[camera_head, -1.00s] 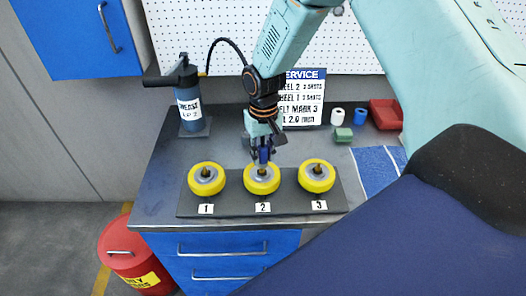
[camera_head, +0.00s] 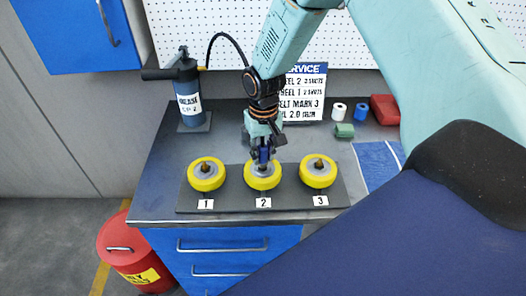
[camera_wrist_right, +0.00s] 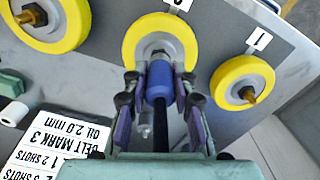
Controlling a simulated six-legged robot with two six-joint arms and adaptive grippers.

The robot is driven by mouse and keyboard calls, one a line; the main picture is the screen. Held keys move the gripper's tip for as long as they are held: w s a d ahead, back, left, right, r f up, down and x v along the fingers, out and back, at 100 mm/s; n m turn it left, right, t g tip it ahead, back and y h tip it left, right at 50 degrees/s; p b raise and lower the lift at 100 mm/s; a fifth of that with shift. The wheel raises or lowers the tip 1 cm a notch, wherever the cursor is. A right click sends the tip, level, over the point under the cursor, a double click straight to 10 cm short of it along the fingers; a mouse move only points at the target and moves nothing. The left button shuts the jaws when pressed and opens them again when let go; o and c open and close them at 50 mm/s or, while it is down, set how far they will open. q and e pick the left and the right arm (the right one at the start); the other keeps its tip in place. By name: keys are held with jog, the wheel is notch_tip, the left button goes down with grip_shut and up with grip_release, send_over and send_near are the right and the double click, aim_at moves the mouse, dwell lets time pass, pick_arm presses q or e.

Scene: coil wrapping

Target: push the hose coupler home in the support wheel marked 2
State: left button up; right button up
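The wheel marked 2 (camera_head: 262,183), yellow with a grey hub, sits between the other two wheels on a dark plate (camera_head: 235,205). My right gripper (camera_head: 263,155) is above it, pointing down. In the right wrist view, its fingers (camera_wrist_right: 161,88) are shut on the blue hose coupler (camera_wrist_right: 160,80), with a black hose (camera_wrist_right: 160,130) behind it. The coupler's front end is at the hub centre of wheel 2, also in the wrist view (camera_wrist_right: 135,45). The coupler hides most of the fitting, so I cannot tell how far it is seated. My left gripper is out of view.
Wheels 1 (camera_head: 206,174) and 3 (camera_head: 318,171) flank wheel 2 closely. A grease pump (camera_head: 189,100) stands at the back left.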

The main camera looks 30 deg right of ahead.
aim_at(264, 146)
jog(key=o, duration=0.5)
jog(key=shift+s+r, duration=0.1)
jog(key=shift+s, duration=0.05)
jog(key=shift+r, duration=0.3)
notch_tip(264, 146, up, 11)
jog(key=shift+r, duration=0.15)
dwell(0.4)
